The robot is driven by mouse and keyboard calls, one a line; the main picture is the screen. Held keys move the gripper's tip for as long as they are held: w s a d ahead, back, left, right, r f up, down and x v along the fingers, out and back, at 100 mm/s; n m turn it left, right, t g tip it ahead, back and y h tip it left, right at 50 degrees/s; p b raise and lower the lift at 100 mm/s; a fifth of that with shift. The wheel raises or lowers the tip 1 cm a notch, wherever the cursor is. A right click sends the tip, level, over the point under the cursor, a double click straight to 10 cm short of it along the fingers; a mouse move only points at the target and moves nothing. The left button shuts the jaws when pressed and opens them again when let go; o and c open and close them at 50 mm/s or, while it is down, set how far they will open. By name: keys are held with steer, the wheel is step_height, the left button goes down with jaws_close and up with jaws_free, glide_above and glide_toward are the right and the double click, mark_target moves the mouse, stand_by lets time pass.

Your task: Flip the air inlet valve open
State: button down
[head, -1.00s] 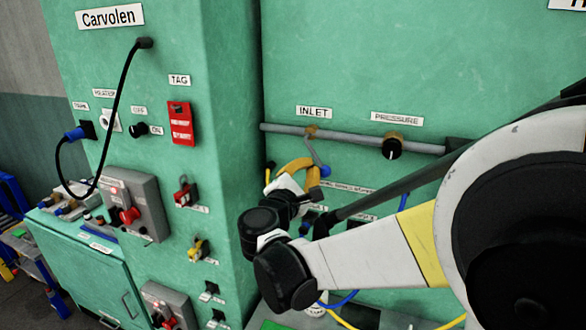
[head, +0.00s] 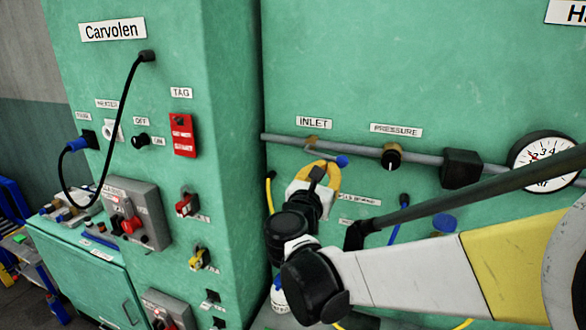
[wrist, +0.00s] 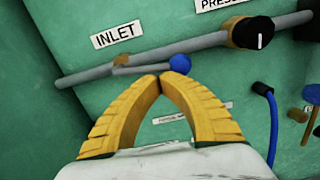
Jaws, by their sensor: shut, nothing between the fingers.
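The air inlet valve sits on the grey pipe under the INLET label. Its brass body (head: 312,140) carries a thin lever that ends in a blue ball (head: 341,161). In the wrist view the lever (wrist: 140,69) runs right from the brass body (wrist: 121,60) to the blue ball (wrist: 180,64), at a small angle to the pipe. My gripper (wrist: 160,77) has yellow fingers, shut tip to tip with nothing between them. The tips are just below the lever, left of the ball; whether they touch it is unclear. In the head view my gripper (head: 322,166) partly hides the lever.
The grey pipe (head: 353,149) runs right to a black pressure knob (head: 390,159), a dark block (head: 461,168) and a round gauge (head: 543,160). Cables (head: 396,220) hang below. The green cabinet (head: 228,100) juts out on the left.

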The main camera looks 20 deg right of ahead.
steer(key=shift+d+r, duration=0.1)
steer(key=shift+r, duration=0.15)
stand_by(0.4)
steer(key=s+a+f+b, duration=0.2)
steer(key=s+a+f, duration=0.2)
steer(key=s+a, duration=0.2)
steer(key=s, duration=0.2)
steer(key=shift+s+a+f, duration=0.2)
steer(key=shift+s+a, duration=0.1)
steer(key=shift+a, duration=0.05)
